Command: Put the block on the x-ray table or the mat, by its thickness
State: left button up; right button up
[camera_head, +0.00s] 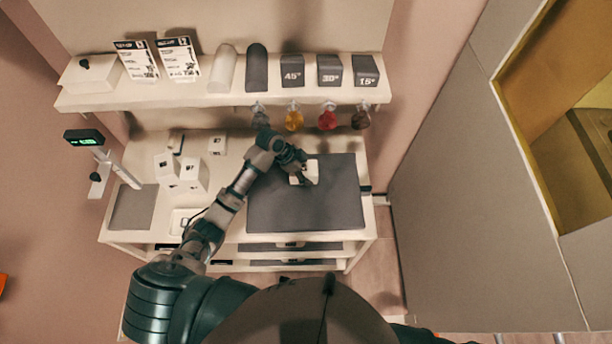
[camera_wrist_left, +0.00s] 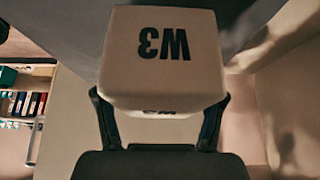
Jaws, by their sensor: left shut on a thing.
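My left gripper (camera_head: 297,166) is shut on a white block (camera_head: 311,174) marked W3. The block fills the middle of the left wrist view (camera_wrist_left: 160,60), with a gripper finger at each side of its lower end. In the head view, the block is over the upper middle of a large dark grey panel (camera_head: 320,213) on the counter; I cannot tell whether it touches. A smaller grey pad (camera_head: 133,208) lies at the counter's left end. I cannot tell from the pictures which surface is the x-ray table and which the mat. My right gripper is not in view.
Several white blocks (camera_head: 193,174) stand on the counter left of my arm. A stand with a lit display (camera_head: 83,136) is at far left. Above hangs a shelf (camera_head: 220,92) with cards, cylinders and angle wedges (camera_head: 330,71); coloured pieces (camera_head: 327,118) hang below it.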

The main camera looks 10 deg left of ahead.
pick_arm(q)
jog(key=f, duration=0.1)
jog(key=d+f, duration=0.1)
jog(key=f, duration=0.1)
jog(key=shift+f, duration=0.15)
jog(key=shift+a, duration=0.25)
jog(key=o, duration=1.3)
jog(key=shift+a, duration=0.15)
jog(key=o, duration=0.3)
jog(key=shift+a+f, duration=0.1)
jog(key=shift+a, duration=0.05)
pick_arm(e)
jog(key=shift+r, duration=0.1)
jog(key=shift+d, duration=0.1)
